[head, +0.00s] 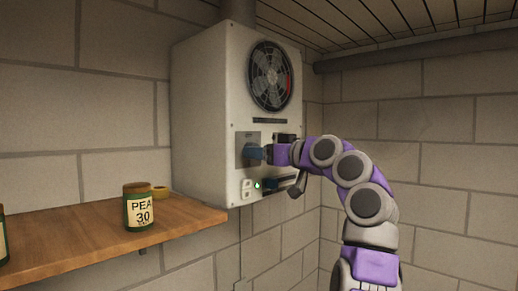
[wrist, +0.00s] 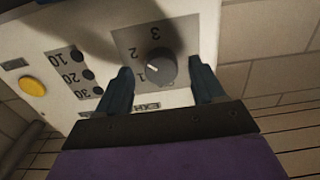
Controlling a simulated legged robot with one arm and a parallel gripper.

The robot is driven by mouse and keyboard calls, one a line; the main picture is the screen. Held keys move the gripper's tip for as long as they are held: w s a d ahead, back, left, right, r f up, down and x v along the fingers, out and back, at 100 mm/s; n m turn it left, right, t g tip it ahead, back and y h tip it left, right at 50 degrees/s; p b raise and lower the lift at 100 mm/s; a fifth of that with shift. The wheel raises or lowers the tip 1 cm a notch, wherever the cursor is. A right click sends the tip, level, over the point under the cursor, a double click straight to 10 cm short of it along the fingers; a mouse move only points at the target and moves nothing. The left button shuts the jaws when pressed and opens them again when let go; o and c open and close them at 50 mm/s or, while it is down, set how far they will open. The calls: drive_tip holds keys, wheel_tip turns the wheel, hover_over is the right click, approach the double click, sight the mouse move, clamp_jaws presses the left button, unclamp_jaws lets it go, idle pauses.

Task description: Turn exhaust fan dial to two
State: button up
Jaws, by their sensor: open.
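The exhaust fan dial (wrist: 155,68) is a round dark grey knob on a grey plate marked 1, 2 and 3. Its white pointer line faces left in the wrist view, roughly between the 1 and the 2. My gripper (wrist: 160,65) is open, with one dark blue finger on each side of the dial. I cannot tell whether the fingers touch it. In the head view my gripper (head: 256,153) is at the front of the white fan box (head: 208,115) and hides the dial. The grey dial plate (head: 243,138) partly shows behind it.
Beside the dial are a strip (wrist: 78,75) marked 10, 20 and 30 with dark round controls, and a yellow button (wrist: 32,86). Block walls stand behind.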

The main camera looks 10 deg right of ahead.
drive_tip(key=shift+w+a, duration=0.35)
drive_tip(key=shift+w, duration=0.15)
drive_tip(key=c, duration=1)
drive_tip(key=shift+r+n+p, duration=0.1)
drive_tip(key=shift+n+p, duration=0.8)
drive_tip(key=shift+n, duration=0.5)
drive_tip(key=shift+c, duration=0.2)
drive_tip(key=o, duration=1)
drive_tip(key=shift+d, duration=0.1)
drive_tip(key=shift+o, duration=0.2)
